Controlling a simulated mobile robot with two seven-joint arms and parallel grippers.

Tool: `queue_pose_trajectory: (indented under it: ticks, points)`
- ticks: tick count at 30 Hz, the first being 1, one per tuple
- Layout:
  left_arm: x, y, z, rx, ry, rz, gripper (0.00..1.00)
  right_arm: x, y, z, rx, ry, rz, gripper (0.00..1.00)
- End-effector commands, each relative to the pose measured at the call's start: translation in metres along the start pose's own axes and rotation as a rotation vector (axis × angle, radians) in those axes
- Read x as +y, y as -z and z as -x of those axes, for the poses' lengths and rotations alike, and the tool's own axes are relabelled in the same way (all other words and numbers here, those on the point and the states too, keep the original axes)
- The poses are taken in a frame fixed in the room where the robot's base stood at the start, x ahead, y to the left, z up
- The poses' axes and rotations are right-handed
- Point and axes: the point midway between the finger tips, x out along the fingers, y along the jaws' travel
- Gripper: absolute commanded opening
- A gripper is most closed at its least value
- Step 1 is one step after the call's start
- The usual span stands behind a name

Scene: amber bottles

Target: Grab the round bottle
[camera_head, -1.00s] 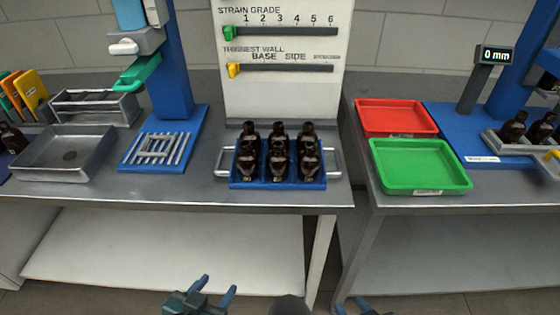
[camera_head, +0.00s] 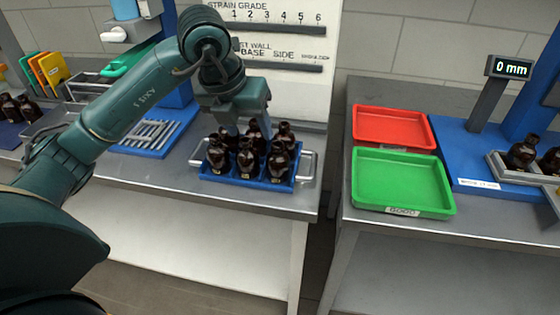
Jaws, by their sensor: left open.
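Several dark amber bottles (camera_head: 247,160) stand upright in two rows in a blue tray (camera_head: 250,182) with metal side handles, on the middle bench. I cannot tell by shape which one is the round bottle. My left gripper (camera_head: 243,126) points down over the back row of the tray, at its left and middle. It is open; its fingertips are partly hidden among the bottle tops, and I cannot tell whether they touch a bottle. My right gripper is out of view.
A red tray (camera_head: 393,127) and an empty green tray (camera_head: 402,184) lie on the right bench, beside a blue stand with a "0 mm" display (camera_head: 510,68). A board with sliders (camera_head: 290,40) rises behind the bottles. A blue press base with a grid (camera_head: 150,137) stands left.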

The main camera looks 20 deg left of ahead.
Motion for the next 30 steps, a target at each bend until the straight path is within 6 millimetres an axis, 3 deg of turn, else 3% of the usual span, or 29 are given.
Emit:
queue_pose_trajectory:
  ticks: [1,5,15,23,30]
  points:
    - [0.014,-0.008,0.011,-0.035,-0.066,0.032,0.55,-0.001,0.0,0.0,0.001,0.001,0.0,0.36]
    - [0.033,-0.015,0.018,-0.069,-0.149,0.08,0.55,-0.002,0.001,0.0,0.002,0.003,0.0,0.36]
    - [0.041,-0.018,-0.04,-0.067,-0.15,0.08,0.55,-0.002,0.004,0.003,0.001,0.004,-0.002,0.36]
    - [0.044,-0.018,-0.06,-0.069,-0.148,0.078,0.55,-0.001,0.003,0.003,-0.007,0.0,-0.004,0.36]
    - [0.05,-0.012,-0.094,-0.066,-0.148,0.078,0.55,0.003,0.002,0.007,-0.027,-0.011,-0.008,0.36]
